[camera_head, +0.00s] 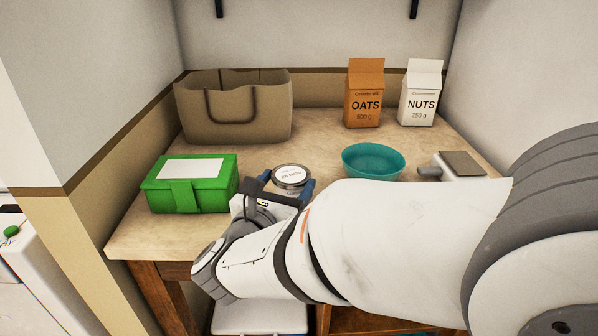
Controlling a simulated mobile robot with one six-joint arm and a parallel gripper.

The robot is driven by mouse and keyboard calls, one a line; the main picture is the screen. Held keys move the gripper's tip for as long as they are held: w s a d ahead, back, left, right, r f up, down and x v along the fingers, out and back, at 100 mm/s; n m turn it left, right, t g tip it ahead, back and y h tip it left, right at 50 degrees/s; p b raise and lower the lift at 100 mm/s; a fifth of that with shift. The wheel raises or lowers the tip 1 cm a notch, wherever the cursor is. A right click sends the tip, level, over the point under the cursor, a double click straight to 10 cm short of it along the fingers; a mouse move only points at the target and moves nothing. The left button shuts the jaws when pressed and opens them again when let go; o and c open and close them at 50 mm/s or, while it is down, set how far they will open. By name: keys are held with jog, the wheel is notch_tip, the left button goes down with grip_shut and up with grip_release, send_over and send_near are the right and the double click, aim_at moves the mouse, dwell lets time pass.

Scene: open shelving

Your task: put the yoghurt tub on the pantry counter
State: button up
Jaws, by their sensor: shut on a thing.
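A round tub (292,175) with a pale, lettered lid stands out over the middle front of the wooden-topped pantry counter (330,136). It appears to be the yoghurt tub, but its lettering is too small to read. My gripper (286,184) is shut on it, with one blue fingertip on each side. My wrist and arm hide the tub's lower part. I cannot tell whether its base touches the counter.
A green box (192,183) is left of the tub, and a teal bowl (373,162) is to its right. A brown bag (233,108), an oats carton (364,94) and a nuts carton (420,94) stand behind. A scale-like object (461,165) is at right. Bare counter lies between the bag and bowl.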

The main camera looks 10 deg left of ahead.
jog(key=shift+f+b, duration=0.25)
jog(key=shift+b, duration=0.05)
jog(key=o, duration=1.1)
jog(key=shift+c, duration=0.2)
jog(key=shift+r, duration=0.15)
jog(key=shift+r+p, duration=0.2)
jog(key=shift+p, duration=0.3)
jog(key=s+a, duration=0.1)
jog(key=s, duration=1.1)
jog(key=shift+a+f, duration=0.15)
jog(key=shift+a, duration=0.25)
